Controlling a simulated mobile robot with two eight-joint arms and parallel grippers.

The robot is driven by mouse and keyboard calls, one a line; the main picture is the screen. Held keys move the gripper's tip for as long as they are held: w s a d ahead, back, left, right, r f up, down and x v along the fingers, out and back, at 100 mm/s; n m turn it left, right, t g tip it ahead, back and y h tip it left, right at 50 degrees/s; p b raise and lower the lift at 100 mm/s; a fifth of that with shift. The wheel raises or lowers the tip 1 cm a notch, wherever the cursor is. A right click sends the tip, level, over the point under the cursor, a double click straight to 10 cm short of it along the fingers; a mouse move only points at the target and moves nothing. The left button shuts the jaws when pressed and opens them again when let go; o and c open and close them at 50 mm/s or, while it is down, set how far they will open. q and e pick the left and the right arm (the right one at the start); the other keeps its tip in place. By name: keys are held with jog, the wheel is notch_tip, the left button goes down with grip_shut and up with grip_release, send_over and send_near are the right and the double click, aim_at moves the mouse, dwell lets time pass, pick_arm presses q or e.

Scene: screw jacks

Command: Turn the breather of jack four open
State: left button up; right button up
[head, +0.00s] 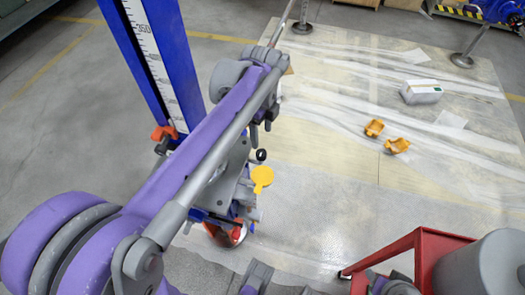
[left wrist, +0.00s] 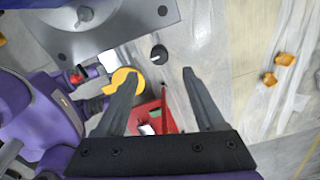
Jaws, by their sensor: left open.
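Blue jack column (head: 165,60) with a white scale stands at the upper left, partly behind my purple left arm. Below its grey body are a yellow disc-shaped tag (head: 262,178) and a small black round knob (head: 261,155); I cannot tell for certain which part is the breather. In the left wrist view, the black knob (left wrist: 158,52) lies beyond and between the open fingers of my left gripper (left wrist: 160,76). The yellow tag (left wrist: 128,78) is partly behind the left finger. In the head view, my left gripper (head: 261,128) is just above the knob. Its jaws are empty.
A red cart (head: 425,240) carrying a grey cylinder (head: 485,268) stands at the lower right. Two orange brackets (head: 397,145) and a white box (head: 421,91) lie on the pale floor sheet. An orange-red handle (head: 163,132) is beside the column. The floor between is clear.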

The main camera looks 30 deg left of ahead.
aim_at(261, 153)
pick_arm(q)
notch_tip(261, 153, down, 8)
jog(key=shift+s+f+b, duration=0.1)
jog(key=shift+f+b, duration=0.1)
jog(key=shift+b, duration=0.85)
grip_shut()
